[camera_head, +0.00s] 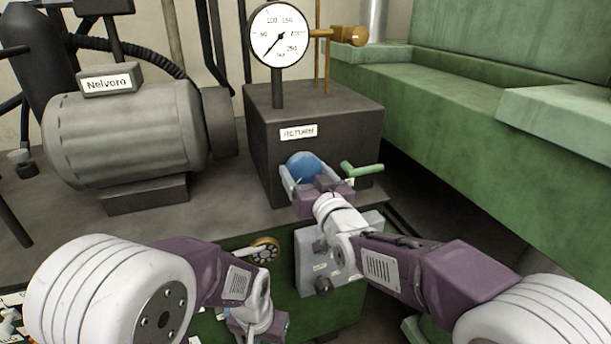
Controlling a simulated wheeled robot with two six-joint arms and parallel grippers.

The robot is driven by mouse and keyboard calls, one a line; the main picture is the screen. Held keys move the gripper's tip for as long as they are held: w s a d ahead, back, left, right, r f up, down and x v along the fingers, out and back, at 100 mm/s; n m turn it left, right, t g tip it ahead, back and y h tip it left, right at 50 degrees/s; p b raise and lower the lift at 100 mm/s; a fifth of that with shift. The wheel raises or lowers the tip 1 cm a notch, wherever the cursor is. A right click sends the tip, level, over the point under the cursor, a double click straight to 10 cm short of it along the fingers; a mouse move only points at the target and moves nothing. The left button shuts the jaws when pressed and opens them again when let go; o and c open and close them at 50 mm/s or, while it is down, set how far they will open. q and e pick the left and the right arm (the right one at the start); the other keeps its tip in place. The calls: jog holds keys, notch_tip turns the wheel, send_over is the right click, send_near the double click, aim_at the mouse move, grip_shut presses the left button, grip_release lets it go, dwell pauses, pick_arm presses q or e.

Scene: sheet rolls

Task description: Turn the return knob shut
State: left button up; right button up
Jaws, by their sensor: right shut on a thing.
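The return knob (304,166) is a round blue knob on the front of a dark grey block, just under a white label reading RETURN (298,132). My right gripper (308,178) is at the knob, with its fingers on either side of it, shut on it. Part of the knob is hidden by the fingers. My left gripper (262,324) is low in the picture, below and left of the block, pointing down. Its fingertips are mostly hidden, so its opening is unclear.
A green lever (362,168) sticks out just right of the knob. A pressure gauge (279,35) stands on the block (340,115). A grey control box (311,262) and a brass wheel (265,248) sit below. A motor (125,130) is left; a green machine frame (480,125) is right.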

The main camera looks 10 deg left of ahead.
jog(key=m+b, duration=0.1)
jog(key=m, duration=0.2)
jog(key=shift+f+m, duration=0.15)
jog(key=shift+m, duration=0.25)
jog(key=m+b, duration=0.2)
jog(key=m, duration=0.1)
jog(key=shift+m, duration=0.3)
jog(key=m+b, duration=0.2)
jog(key=m, duration=0.1)
jog(key=shift+m, duration=0.3)
jog(key=m+b, duration=0.1)
jog(key=m, duration=0.1)
jog(key=shift+m+b, duration=0.4)
jog(key=m+b, duration=0.2)
jog(key=m, duration=0.1)
jog(key=shift+f+m+b, duration=0.1)
jog(key=shift+m+b, duration=0.2)
jog(key=shift+b, duration=0.1)
jog(key=m+b, duration=0.2)
jog(key=m, duration=0.1)
jog(key=shift+m+b, duration=0.3)
jog(key=shift+b, duration=0.1)
jog(key=m+b, duration=0.1)
jog(key=m, duration=0.1)
jog(key=shift+m, duration=0.3)
jog(key=shift+m+b, duration=0.55)
jog(key=shift+m, duration=1.35)
